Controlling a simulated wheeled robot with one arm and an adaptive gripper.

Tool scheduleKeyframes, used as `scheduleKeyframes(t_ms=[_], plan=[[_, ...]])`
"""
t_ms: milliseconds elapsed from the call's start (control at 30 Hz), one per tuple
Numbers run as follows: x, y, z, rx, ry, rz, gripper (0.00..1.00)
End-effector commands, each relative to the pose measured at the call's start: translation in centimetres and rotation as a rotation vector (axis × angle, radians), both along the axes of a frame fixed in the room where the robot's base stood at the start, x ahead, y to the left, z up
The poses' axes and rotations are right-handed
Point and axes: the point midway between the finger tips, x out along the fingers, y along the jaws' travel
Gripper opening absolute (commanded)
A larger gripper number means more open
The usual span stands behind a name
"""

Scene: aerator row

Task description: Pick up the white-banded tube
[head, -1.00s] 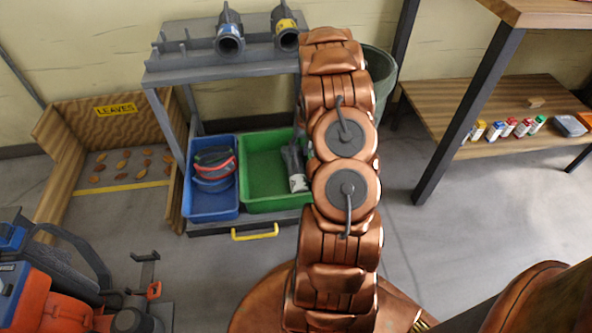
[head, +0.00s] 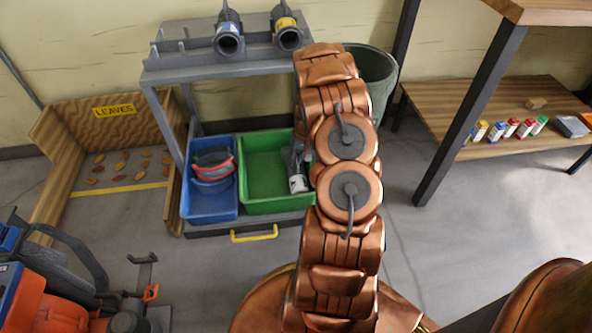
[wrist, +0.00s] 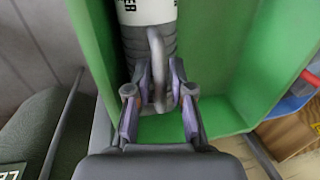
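The white-banded tube (head: 298,184) stands in the green bin (head: 262,206) on the cart's lower shelf, at its right side. In the wrist view the tube (wrist: 149,44) shows a white band with dark lettering and a dark ribbed part, with a grey curved handle in front. My gripper (wrist: 159,88) is at the tube, its two fingers apart on either side of the handle. In the head view my arm hides most of the gripper and part of the tube.
A blue bin (head: 208,205) with red and dark items stands left of the green bin. Two more tubes, blue-banded (head: 228,38) and yellow-banded (head: 287,32), lie on the upper shelf (head: 218,67). A dark green barrel (head: 378,75) stands behind my arm.

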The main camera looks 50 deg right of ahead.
Motion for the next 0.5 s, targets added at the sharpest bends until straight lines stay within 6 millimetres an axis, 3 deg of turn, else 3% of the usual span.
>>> scheduleKeyframes(t_ms=[167,500], plan=[[0.00,0.02,-0.01,0.000,0.000,0.000,0.00],[-0.01,0.01,0.00,0.000,0.000,0.000,0.00]])
